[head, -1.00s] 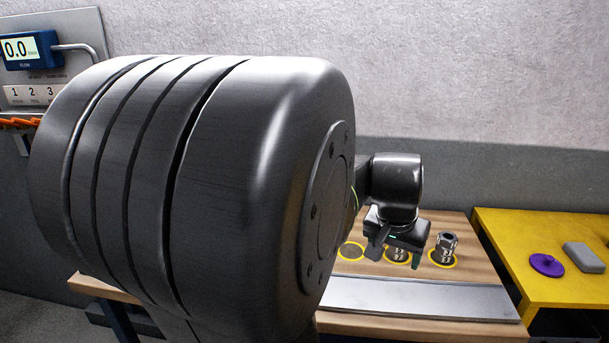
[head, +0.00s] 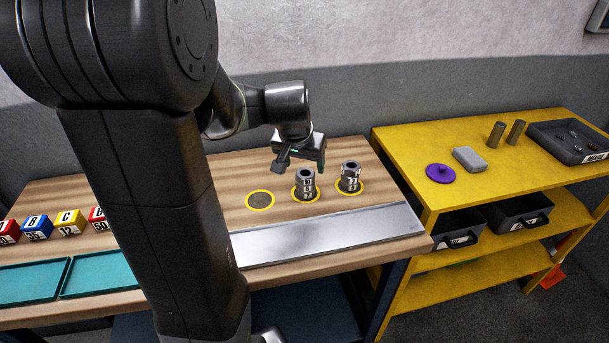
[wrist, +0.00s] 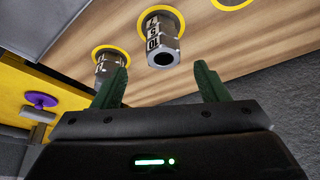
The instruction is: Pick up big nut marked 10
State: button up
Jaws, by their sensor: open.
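My gripper (head: 300,168) is open and empty, just above and behind the middle metal stack in the head view. This stack (head: 305,186) stands upright on a yellow-ringed spot of the wooden bench. It shows in the wrist view (wrist: 162,50) between and beyond my green fingertips (wrist: 161,75), with a hole in its near end. A label reading 10 appears near that end, with other dark marks farther along it. A second metal stack (head: 350,177) stands on the right ring and shows at the left in the wrist view (wrist: 110,68); its marks are unclear.
The left ring (head: 259,200) is empty. A flat metal plate (head: 330,233) lies in front of the rings. Lettered blocks (head: 70,222) and teal trays (head: 100,272) are at left. A yellow shelf (head: 400,150) at right holds a purple knobbed disc (head: 440,173) and a grey block (head: 468,158).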

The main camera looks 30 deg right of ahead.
aim_at(305, 174)
jog(key=shift+w+p+x, duration=0.15)
jog(key=shift+p+x, duration=0.05)
jog(key=shift+x, duration=1.15)
jog(key=shift+w+p+x, duration=0.1)
jog(key=shift+p+x, duration=0.05)
jog(key=shift+x, duration=1.2)
jog(key=shift+c, duration=0.5)
jog(key=shift+r, duration=0.1)
jog(key=c, duration=1.1)
